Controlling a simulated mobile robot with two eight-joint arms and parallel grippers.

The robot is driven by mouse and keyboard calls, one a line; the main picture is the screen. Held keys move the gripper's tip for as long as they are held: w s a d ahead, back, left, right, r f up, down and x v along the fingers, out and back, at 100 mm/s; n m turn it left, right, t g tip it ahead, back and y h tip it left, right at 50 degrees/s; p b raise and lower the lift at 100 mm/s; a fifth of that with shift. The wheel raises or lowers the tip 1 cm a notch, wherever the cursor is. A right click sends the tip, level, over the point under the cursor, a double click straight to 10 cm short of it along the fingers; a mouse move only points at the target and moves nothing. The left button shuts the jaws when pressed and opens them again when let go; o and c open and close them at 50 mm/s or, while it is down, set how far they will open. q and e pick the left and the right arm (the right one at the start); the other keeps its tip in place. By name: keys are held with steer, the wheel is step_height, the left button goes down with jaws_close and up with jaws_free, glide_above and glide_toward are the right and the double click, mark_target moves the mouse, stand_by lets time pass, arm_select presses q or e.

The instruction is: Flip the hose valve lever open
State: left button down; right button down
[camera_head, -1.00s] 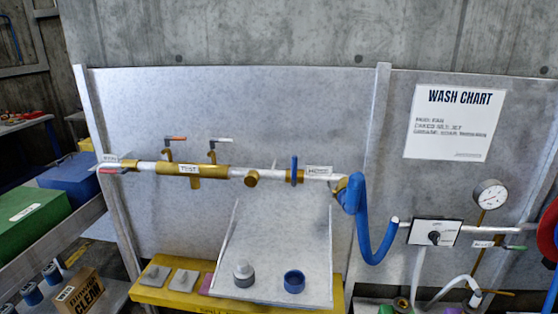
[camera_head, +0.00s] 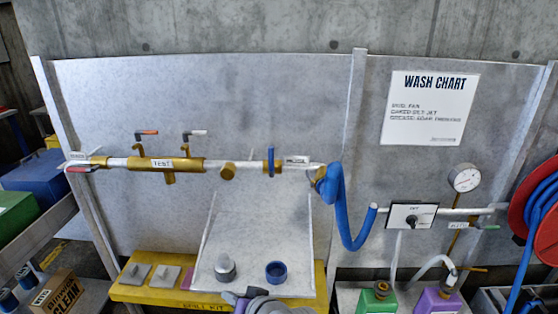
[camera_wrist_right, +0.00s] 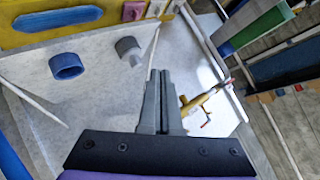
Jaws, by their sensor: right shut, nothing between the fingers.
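The blue lever cannot be made out in the wrist view. My left gripper is not in view.
Red (camera_head: 147,133) and white (camera_head: 195,133) levers stand on the TEST section (camera_head: 163,163). A grey cap (camera_head: 225,267) and blue ring (camera_head: 276,271) sit in the tray (camera_head: 250,250). Green (camera_head: 378,297) and purple (camera_head: 437,301) containers stand right.

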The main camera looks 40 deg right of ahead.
steer(key=w+d+r+m+t+h, duration=0.4)
steer(key=w+d+r+m, duration=0.4)
steer(key=r, duration=0.3)
steer(key=m+g+h+p, duration=0.1)
steer(key=m+h, duration=0.7)
steer(key=m, duration=0.2)
glide_toward(272, 159)
steer(key=s+d, duration=0.2)
steer(key=s, duration=0.4)
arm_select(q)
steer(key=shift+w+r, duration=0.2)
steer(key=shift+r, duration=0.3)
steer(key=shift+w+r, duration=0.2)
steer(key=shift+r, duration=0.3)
arm_select(e)
steer(key=shift+s+d+r+m, duration=0.1)
steer(key=shift+d+r+m, duration=0.15)
steer(key=shift+d+m, duration=0.15)
